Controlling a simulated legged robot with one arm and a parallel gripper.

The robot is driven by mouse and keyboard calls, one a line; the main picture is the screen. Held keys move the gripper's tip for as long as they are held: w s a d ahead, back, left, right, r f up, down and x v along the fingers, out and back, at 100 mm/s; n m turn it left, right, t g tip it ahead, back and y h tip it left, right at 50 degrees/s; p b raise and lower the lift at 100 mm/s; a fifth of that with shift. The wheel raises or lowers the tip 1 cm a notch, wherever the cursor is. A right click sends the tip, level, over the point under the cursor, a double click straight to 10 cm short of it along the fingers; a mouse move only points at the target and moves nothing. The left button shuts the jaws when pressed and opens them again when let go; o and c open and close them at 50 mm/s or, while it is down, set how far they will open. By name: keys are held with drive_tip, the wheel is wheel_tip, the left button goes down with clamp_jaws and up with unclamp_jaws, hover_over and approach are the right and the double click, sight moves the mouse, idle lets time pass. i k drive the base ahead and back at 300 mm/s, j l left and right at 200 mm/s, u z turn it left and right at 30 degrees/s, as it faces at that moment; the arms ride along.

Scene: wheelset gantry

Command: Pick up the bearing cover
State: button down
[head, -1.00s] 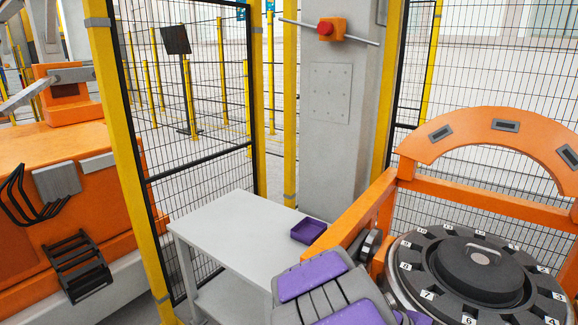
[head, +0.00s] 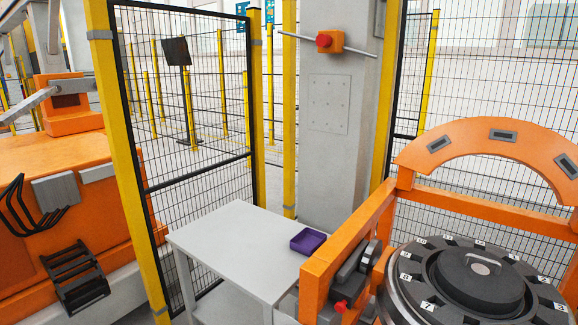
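A dark round cover with a small light handle on top, likely the bearing cover (head: 478,284), sits in the middle of a numbered dark ring (head: 407,290) at the lower right. It lies flat and looks seated in the ring. The ring's lower part is cut off by the picture edge. My gripper is not in view.
An orange frame with an arch (head: 460,140) stands around the ring. A grey table (head: 225,245) with a purple tray (head: 307,241) stands left of it. Mesh fencing (head: 190,200) and a grey pillar with a red button (head: 323,40) stand behind. Orange machinery (head: 60,180) is at left.

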sight(479, 283)
drive_tip(key=i+l+z, duration=0.25)
drive_tip(key=z, duration=0.15)
drive_tip(key=i+z, duration=0.4)
drive_tip(key=i+l, duration=0.05)
drive_tip(key=i, duration=0.05)
